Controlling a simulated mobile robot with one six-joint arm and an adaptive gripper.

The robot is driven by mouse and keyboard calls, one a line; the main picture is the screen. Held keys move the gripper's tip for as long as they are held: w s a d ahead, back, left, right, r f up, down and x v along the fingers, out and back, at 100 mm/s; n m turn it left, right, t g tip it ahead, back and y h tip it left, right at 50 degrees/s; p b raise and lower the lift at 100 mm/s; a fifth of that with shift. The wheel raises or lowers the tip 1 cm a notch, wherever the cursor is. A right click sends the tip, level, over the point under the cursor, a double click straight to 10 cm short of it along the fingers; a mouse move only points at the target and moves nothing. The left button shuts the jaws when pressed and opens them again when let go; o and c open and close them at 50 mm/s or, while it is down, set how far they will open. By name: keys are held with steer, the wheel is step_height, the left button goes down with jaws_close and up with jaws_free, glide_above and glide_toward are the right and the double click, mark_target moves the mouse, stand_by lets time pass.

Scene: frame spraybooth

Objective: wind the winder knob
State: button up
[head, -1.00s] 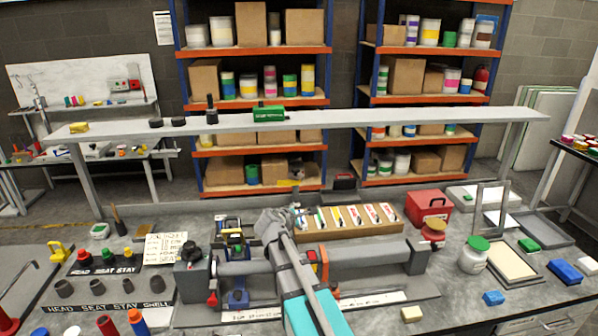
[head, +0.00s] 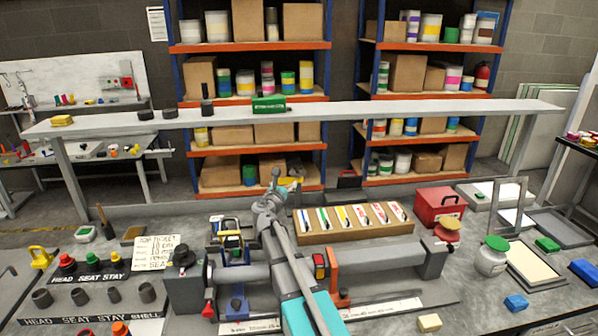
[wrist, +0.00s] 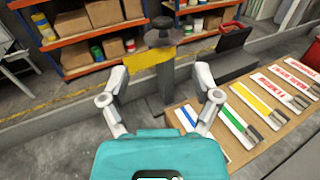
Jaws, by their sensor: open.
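A black knob (head: 181,254) sits on the grey end block (head: 186,288) of the tube fixture on the bench, left of my arm in the head view. My gripper (head: 287,186) is raised above the bench, right of that knob and apart from it. In the wrist view my gripper (wrist: 160,88) is open, its two fingers wide apart with nothing held. A dark post with a round black knob on top (wrist: 163,34) shows beyond and between the fingers. I cannot tell which of these knobs is the winder knob.
A tray of coloured strips (head: 352,227) lies behind the fixture, right of my gripper. A long raised shelf (head: 350,108) spans the bench's back. A blue and yellow clamp (head: 236,250) stands left of my arm. A red box (head: 440,201) stands at right.

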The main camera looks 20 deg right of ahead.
mark_target(296, 169)
steer(key=shift+d+f, duration=0.15)
steer(key=shift+f, duration=0.2)
steer(key=shift+d, duration=0.15)
steer(key=x, duration=1.3)
steer(key=shift+w+d, duration=0.2)
jaws_close()
stand_by(0.4)
